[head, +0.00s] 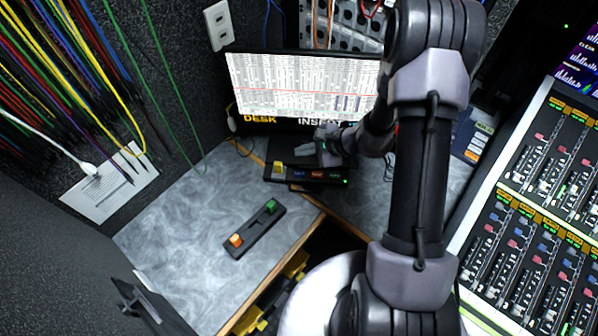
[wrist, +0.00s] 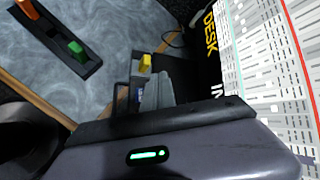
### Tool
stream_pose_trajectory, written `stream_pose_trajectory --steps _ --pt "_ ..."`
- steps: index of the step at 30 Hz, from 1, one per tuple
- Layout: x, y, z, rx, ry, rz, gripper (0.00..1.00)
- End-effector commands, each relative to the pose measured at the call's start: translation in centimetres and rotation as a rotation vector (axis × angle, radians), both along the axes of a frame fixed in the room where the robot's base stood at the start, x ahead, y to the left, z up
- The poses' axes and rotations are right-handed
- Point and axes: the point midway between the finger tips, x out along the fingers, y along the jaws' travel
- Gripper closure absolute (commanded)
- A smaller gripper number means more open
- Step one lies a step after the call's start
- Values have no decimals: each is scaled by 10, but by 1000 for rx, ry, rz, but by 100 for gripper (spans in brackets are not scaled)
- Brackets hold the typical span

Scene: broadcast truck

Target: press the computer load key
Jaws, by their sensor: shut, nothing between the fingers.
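A black key box (head: 308,182) stands on the desk in front of the monitor. It has a raised yellow key (head: 278,168) at its left end, then small blue, red and green marked spots, and a green light at the right. I cannot read which one is the computer load key. My gripper (head: 306,150) is shut and empty, just behind and above the box, right of the yellow key. In the wrist view the fingers (wrist: 156,92) hide most of the box, and the yellow key (wrist: 145,63) shows beyond them. I cannot tell whether they touch the box.
A second black box (head: 255,230) with an orange and a green key lies on the marbled desk, front left; it also shows in the wrist view (wrist: 58,42). The monitor (head: 300,85) stands close behind my gripper. A mixing console (head: 530,210) is at right, cables at left.

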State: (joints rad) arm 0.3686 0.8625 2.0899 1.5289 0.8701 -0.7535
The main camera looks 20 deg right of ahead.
Motion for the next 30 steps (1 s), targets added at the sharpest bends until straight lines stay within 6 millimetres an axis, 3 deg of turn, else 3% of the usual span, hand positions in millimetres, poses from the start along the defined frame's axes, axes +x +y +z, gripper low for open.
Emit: stream_pose_trajectory --steps 8,24,30 --pt "0 0 -7 0 0 2 100" --pt "0 0 -81 0 -1 1 100" --pt "0 0 -90 0 0 2 100"
